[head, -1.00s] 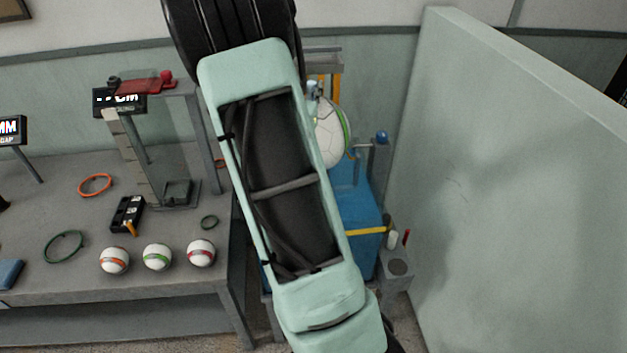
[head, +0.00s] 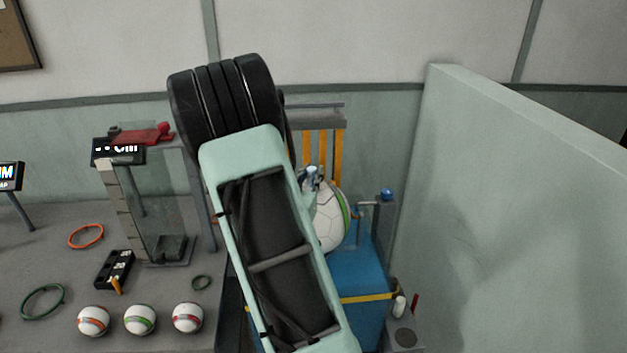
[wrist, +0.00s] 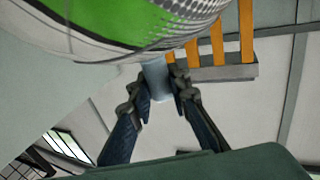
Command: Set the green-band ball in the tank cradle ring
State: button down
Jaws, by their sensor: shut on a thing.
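The large white ball with a green band (head: 328,216) is over the left part of the blue tank (head: 367,287), partly hidden by my arm. A pale blue-grey stem (head: 311,176) shows at its top. In the wrist view, the ball (wrist: 110,25) fills the upper part, its green band near. My gripper (wrist: 158,85) is shut on the stem (wrist: 157,76), which meets the ball. I see no cradle ring clearly; my arm and the ball cover that part of the tank. I cannot tell whether the ball touches a support.
Three small banded balls, orange (head: 93,321), green (head: 140,319) and red (head: 187,317), sit on the grey bench (head: 60,240) at left. A blue-knobbed post (head: 387,196) stands right of the ball. A pale partition (head: 530,210) closes the right side. Orange bars (head: 338,155) stand behind.

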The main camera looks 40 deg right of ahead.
jog(key=shift+f, duration=0.6)
jog(key=shift+f+b, duration=0.15)
jog(key=shift+b, duration=0.15)
jog(key=c, duration=1.8)
grip_release()
jog(key=shift+s+a, duration=0.1)
jog(key=shift+a, duration=0.05)
jog(key=v, duration=1.1)
jog(key=shift+s+a+b, duration=0.25)
jog(key=shift+b, duration=0.1)
